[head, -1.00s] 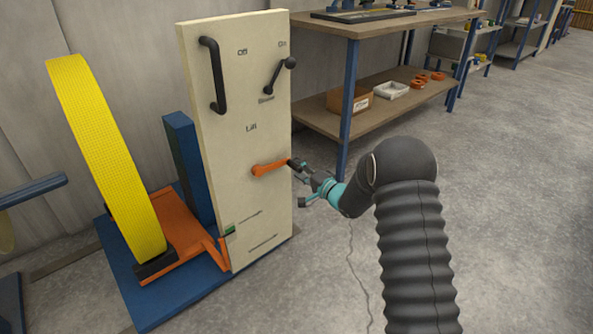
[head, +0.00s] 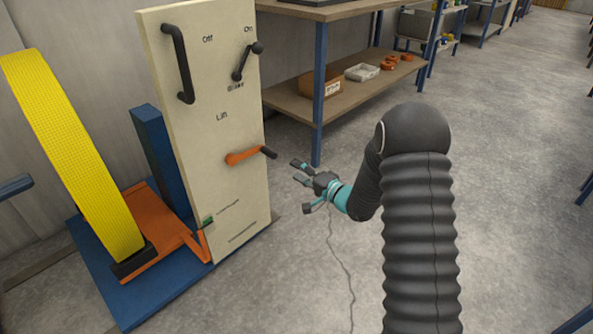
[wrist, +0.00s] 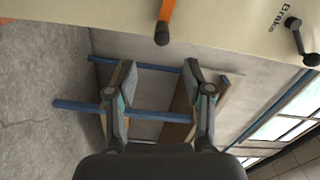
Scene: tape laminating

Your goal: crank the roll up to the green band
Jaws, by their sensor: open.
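The yellow roll (head: 72,150) stands upright on an orange cradle (head: 165,222) over a blue base. The orange lift crank (head: 243,156) is on the cream panel, under the word "Lift", with its dark handle (head: 269,152) pointing right. The green band (head: 208,222) is a small mark low on the panel's left edge, and an orange pointer arm reaches close below it. My gripper (head: 302,184) is open and empty, to the right of and below the handle, apart from it. In the wrist view the handle (wrist: 162,34) lies beyond the open fingertips (wrist: 160,72).
The cream panel (head: 200,90) also carries a black grab bar (head: 178,65) and a brake lever (head: 243,62). A workbench (head: 318,90) with a cardboard box (head: 321,86) on its lower shelf stands behind. The floor to the right is clear.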

